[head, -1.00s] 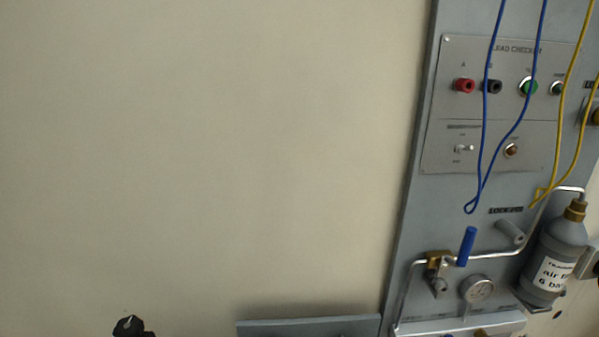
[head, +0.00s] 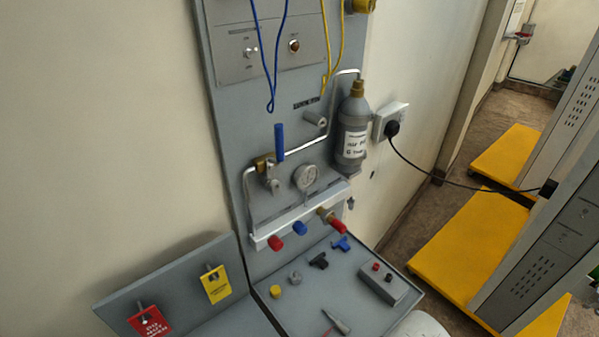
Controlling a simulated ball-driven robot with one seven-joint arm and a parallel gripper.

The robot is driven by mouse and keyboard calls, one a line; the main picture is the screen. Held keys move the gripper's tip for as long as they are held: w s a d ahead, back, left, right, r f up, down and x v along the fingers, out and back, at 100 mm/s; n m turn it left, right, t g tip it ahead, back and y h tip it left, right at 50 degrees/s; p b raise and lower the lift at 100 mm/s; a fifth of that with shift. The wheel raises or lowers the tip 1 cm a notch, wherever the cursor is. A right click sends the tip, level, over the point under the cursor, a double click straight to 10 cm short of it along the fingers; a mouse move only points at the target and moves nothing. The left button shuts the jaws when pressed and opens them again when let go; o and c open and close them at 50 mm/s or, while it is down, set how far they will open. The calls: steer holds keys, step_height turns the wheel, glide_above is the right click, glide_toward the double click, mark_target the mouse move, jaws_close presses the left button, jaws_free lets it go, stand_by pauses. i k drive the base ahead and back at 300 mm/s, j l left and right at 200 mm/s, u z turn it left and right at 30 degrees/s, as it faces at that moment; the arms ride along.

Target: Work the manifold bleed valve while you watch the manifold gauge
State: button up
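The manifold (head: 262,240) is a pale bar low on the grey wall panel. A red fitting (head: 275,243), a blue fitting (head: 300,229) and a brass fitting with a red end (head: 338,226) stick out of its front. The round white manifold gauge (head: 307,177) stands just above it; its needle is too small to read. A brass valve (head: 264,163) with an upright blue lever (head: 279,141) sits on the pipe to the left. I cannot tell which part is the bleed valve. My gripper is not in view.
A grey air bottle (head: 354,125) is right of the gauge. Blue and yellow cords hang above. A grey shelf (head: 375,312) with small loose parts juts out below. Red and yellow tags (head: 217,284) hang at left. A black cable runs right to a cabinet by yellow floor plates (head: 470,245).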

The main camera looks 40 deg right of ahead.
mark_target(350, 202)
steer(key=z, duration=0.65)
steer(key=i+z, duration=0.35)
steer(key=z, duration=0.15)
